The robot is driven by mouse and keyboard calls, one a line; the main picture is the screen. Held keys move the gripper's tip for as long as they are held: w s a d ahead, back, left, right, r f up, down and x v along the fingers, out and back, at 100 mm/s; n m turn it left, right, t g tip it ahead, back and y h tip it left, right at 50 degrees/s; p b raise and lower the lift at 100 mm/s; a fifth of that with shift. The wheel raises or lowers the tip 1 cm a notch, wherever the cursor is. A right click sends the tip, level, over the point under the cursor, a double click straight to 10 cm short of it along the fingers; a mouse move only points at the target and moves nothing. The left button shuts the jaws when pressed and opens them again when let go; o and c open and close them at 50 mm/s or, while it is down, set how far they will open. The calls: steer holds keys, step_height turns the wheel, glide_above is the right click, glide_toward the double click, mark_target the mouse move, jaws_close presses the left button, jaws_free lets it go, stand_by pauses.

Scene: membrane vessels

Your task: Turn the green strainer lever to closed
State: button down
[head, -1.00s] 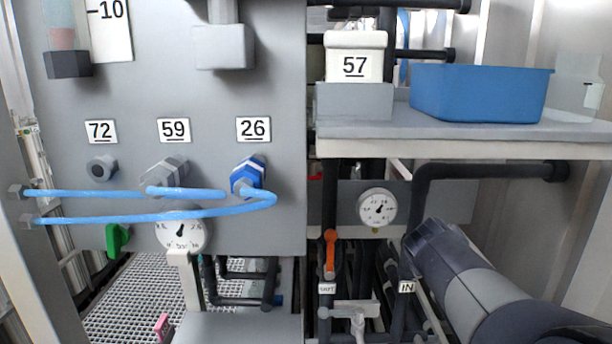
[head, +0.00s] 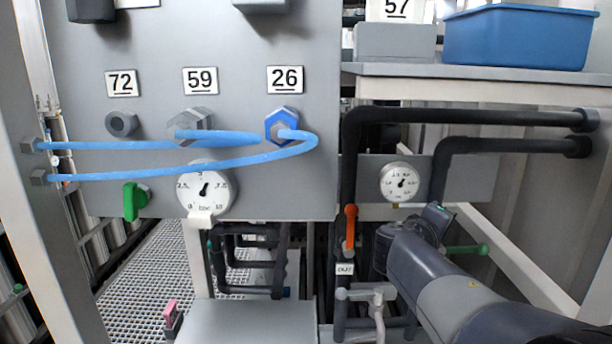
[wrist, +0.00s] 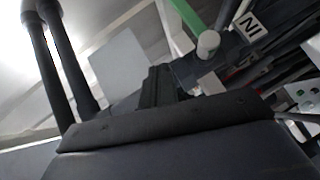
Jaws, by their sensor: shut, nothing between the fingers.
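A green lever handle (head: 468,250) sticks out to the right from behind my arm, roughly level, in front of the pale frame. A green bar (wrist: 188,22) beside the IN label shows at the top of the wrist view, and looks like the same handle. No strainer label is readable on either. My gripper (wrist: 158,85) is shut and empty, below and left of the green bar and apart from it in the picture. My arm hides the valve body in the head view.
An orange lever (head: 351,226) stands upright above the OUT label (head: 345,269). A round gauge (head: 401,182) and black pipes (head: 470,116) lie behind my arm. A shelf (head: 480,70) with a blue tub (head: 515,38) overhangs them. Blue hoses (head: 230,158) cross the left panel.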

steer(key=shift+a+f+n+t+h, duration=0.2)
steer(key=shift+a+n+t+h, duration=0.2)
steer(key=shift+a+n+h, duration=0.2)
